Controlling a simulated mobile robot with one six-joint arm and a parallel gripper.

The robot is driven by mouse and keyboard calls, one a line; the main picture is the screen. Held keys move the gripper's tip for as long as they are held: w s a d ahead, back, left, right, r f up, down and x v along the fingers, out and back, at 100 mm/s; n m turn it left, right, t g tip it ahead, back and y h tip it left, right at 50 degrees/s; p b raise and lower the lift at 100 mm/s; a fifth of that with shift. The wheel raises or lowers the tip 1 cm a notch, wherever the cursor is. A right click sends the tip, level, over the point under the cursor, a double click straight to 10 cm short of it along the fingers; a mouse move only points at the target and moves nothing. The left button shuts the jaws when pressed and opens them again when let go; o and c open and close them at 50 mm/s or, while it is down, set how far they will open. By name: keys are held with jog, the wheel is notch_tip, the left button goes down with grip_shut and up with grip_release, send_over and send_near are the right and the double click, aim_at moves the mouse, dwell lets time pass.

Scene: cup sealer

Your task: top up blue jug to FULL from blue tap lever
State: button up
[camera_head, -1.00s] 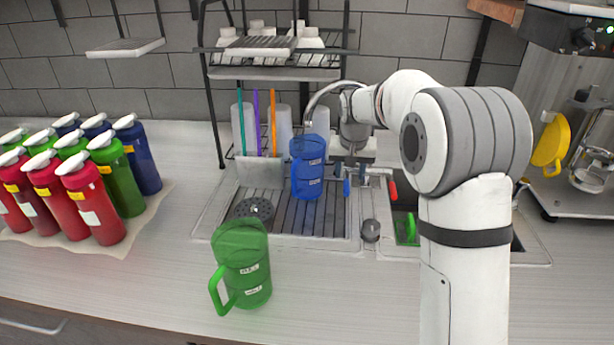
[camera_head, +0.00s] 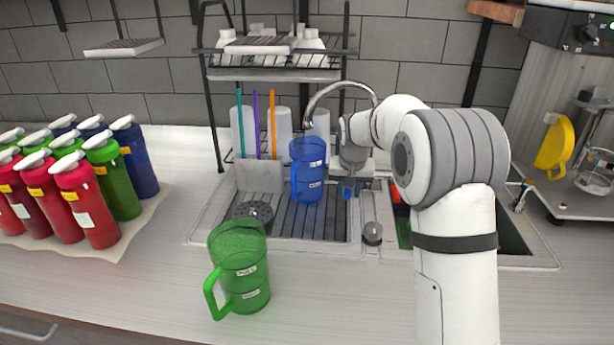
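The blue jug (camera_head: 308,170) stands upright on the ribbed drainboard of the sink, beneath the end of the curved tap spout (camera_head: 341,88). Labels show on its side; its water level cannot be made out. The blue tap lever (camera_head: 347,192) shows just below my gripper (camera_head: 351,183), to the right of the jug. My gripper points down at the lever, apart from the jug. Its fingers are small and partly hidden, so whether they are open or touch the lever is unclear. A red lever (camera_head: 395,193) is partly hidden behind my arm.
A green jug (camera_head: 240,270) stands on the counter in front. Several red, green and blue bottles (camera_head: 85,200) stand at left. A wire rack (camera_head: 277,72) rises behind the drainboard. The sink basin (camera_head: 512,235) is right, partly behind my arm.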

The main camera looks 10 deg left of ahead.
jog(key=c, duration=0.5)
jog(key=shift+o, duration=0.2)
jog(key=shift+r, duration=0.1)
